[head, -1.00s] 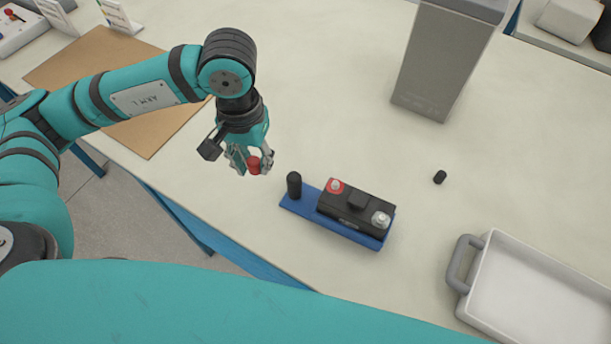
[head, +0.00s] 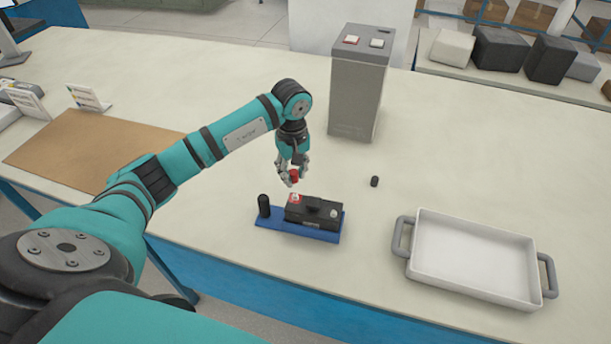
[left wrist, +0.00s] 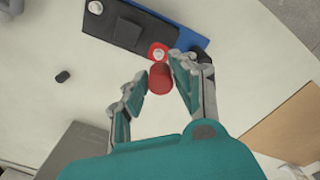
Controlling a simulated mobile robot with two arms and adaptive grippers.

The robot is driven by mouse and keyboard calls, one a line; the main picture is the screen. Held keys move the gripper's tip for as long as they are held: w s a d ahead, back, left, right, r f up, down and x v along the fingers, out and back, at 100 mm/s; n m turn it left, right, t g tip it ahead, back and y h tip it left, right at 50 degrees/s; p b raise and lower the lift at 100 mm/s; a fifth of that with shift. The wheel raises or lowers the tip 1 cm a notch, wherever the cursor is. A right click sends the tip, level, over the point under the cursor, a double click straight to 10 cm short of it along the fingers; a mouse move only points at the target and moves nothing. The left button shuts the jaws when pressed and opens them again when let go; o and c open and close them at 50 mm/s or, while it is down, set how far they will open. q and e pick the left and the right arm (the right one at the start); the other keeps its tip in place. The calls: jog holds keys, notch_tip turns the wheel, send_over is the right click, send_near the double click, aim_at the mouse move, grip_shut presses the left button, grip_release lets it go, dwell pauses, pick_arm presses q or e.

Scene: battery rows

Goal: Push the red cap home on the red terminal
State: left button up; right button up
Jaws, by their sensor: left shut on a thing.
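My left gripper (head: 290,177) is shut on the red cap (head: 294,175), just above the battery's red end in the head view. In the left wrist view the red cap (left wrist: 160,78) sits between the fingertips. The black battery (head: 313,209) lies on a blue base (head: 297,232). Its red terminal (head: 296,198), a silver post on a red ring, shows just below the cap; it also shows in the left wrist view (left wrist: 158,52), uncovered and apart from the cap. The other silver terminal (head: 333,213) is at the battery's right end. My right gripper is not in view.
A black upright post (head: 264,205) stands on the blue base left of the battery. A small black cap (head: 374,181) stands on the table to the right. A white tray (head: 408,268) is at the right, and a grey box-shaped column (head: 356,100) stands behind. A brown mat (head: 60,150) lies at left.

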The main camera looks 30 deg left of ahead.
pick_arm(q)
jog(key=shift+w+f, duration=0.2)
jog(key=shift+f, duration=0.4)
jog(key=shift+c, duration=0.2)
jog(key=shift+f+b, duration=0.35)
jog(key=shift+b, duration=0.05)
jog(key=shift+f+b, duration=0.35)
jog(key=shift+f, duration=0.35)
jog(key=shift+f+b, duration=0.4)
jog(key=shift+f, duration=0.45)
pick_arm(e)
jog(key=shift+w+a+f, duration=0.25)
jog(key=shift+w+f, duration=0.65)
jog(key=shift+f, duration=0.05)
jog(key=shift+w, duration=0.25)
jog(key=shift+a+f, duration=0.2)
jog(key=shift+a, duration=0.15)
pick_arm(q)
jog(key=shift+b, duration=0.5)
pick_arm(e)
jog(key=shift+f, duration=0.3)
